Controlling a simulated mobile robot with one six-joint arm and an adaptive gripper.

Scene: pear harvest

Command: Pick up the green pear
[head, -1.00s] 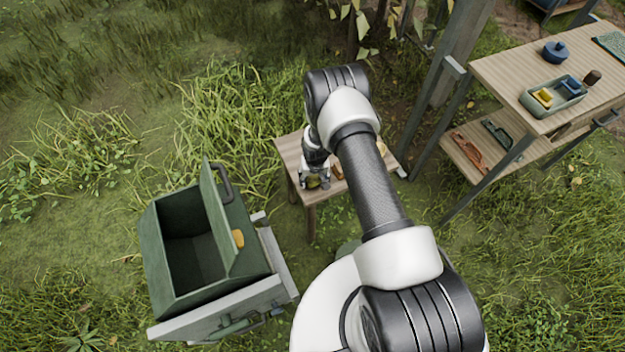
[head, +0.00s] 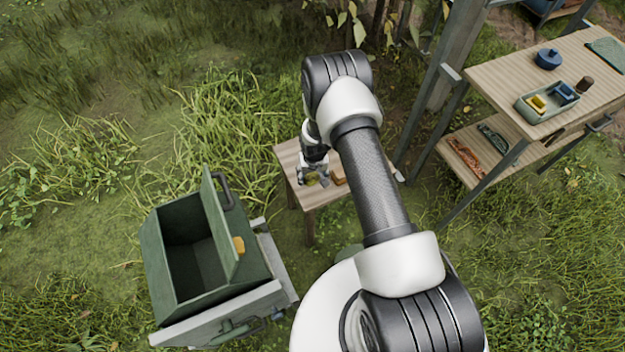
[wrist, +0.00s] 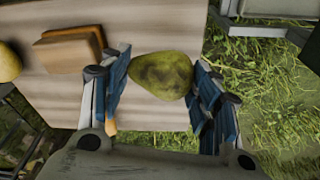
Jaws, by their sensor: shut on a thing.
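The green pear (wrist: 162,75), with darker mottled patches, lies between the two blue-padded fingers of my gripper (wrist: 160,95) in the wrist view. The fingers are shut on it from both sides. In the head view, my gripper (head: 313,178) is over the small wooden table (head: 290,158), near its left front part. The pear is partly hidden there by the fingers and shows only as a small greenish patch. I cannot tell whether the pear touches the tabletop.
A wooden block (wrist: 68,48) and a yellowish round fruit (wrist: 8,62) are left of my gripper in the wrist view. A green open bin (head: 190,250) stands left of the table. A workbench (head: 490,70) with a tray (head: 548,102) stands at the right. Grass surrounds them.

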